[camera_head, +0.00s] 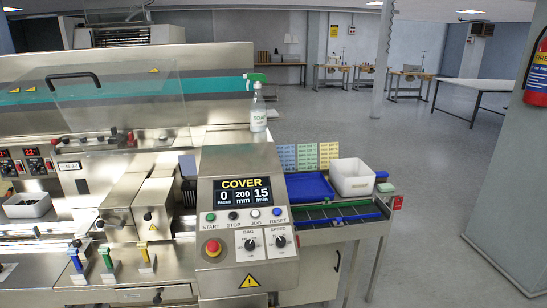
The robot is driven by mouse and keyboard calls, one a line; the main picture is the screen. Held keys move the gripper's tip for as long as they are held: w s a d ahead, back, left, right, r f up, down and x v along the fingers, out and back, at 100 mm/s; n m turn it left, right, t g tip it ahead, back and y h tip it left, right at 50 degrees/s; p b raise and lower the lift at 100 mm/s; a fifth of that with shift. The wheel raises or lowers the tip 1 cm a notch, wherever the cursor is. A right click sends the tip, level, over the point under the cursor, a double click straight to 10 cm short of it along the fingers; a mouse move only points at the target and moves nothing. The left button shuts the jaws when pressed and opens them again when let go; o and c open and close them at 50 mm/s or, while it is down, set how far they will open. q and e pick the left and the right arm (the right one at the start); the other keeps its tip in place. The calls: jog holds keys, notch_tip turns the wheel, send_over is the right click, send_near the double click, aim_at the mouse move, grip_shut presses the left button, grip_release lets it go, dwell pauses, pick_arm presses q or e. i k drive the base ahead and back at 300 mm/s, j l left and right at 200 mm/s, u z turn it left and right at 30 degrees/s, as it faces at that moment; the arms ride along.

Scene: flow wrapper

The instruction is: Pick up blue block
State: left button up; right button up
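A small blue block-like piece (381,174) shows at the right end of the side table, just right of the white bin and above a green piece (386,187). It is small, and I cannot tell for sure that it is the task's blue block. A blue-grey square piece (187,165) stands left of the control panel. A blue-topped handle (75,260) is at the lower left, beside a green one and a yellow one. Neither of my grippers is in view.
The control panel (243,215) rises in the middle front. A soap spray bottle (258,108) stands behind it. The side table holds a blue tray (310,187) and a white bin (351,178). Open floor (430,200) lies to the right, with a pillar beyond.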

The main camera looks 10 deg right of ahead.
aim_at(81, 269)
jog(key=i+u, duration=0.2)
jog(key=u, duration=0.25)
jog(key=i+u, duration=0.2)
jog(key=u, duration=0.3)
